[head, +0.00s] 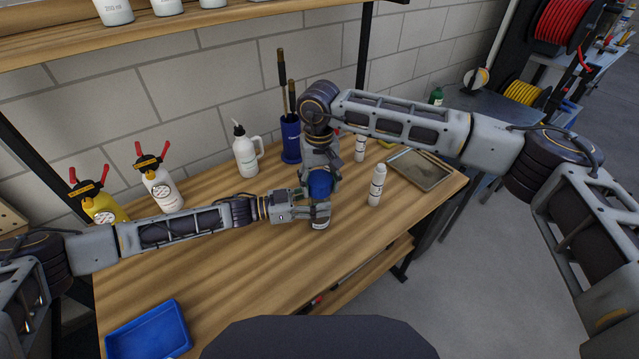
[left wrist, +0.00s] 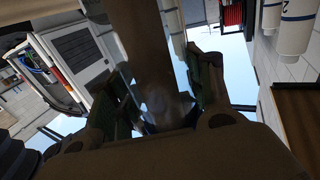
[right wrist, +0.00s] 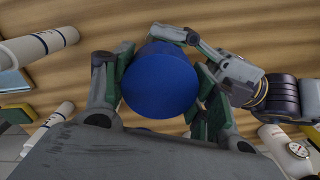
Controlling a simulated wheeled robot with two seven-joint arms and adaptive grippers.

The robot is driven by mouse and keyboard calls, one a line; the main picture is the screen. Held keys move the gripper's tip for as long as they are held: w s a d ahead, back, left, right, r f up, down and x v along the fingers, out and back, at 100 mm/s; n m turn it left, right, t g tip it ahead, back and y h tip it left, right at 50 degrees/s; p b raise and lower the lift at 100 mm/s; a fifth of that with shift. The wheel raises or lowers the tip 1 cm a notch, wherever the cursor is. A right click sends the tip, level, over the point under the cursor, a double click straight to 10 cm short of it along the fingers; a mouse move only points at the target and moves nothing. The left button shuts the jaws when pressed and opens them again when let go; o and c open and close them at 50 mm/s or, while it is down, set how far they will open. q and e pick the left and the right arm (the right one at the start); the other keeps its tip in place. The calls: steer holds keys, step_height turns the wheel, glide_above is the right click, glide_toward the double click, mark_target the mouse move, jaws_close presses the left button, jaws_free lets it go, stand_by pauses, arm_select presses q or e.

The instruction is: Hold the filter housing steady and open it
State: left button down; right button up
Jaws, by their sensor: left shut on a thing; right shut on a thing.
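The filter housing stands upright over the middle of the bench, with a round blue cap (head: 320,184) on top. The blue cap (right wrist: 160,80) fills the space between the fingers of my right gripper (right wrist: 160,92), which is shut on it from above. My left gripper (head: 318,211) comes in from the left and is shut on the housing body (head: 320,225), below the cap. In the left wrist view the body (left wrist: 152,50) is a dark, shaded cylinder between the fingers. Most of the body is hidden by both grippers. I cannot tell whether the cap has turned.
White tubes (head: 377,186) stand right of the housing, near a grey tray (head: 435,184). A white jug (head: 245,152), a blue holder (head: 291,138) and gauge bottles (head: 160,190) stand behind. A blue tray (head: 148,332) lies front left. The front middle of the bench is clear.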

mark_target(319, 178)
steer(key=shift+r, duration=0.75)
stand_by(0.3)
steer(key=shift+r, duration=1.95)
arm_select(q)
steer(key=c, duration=0.5)
jaws_free()
steer(key=shift+a, duration=0.1)
steer(key=shift+s+a, duration=0.35)
steer(key=shift+a, duration=1.6)
steer(key=shift+s+a, duration=0.4)
steer(key=shift+a, duration=1.5)
steer(key=shift+s+a, duration=0.35)
steer(key=shift+a, duration=1.6)
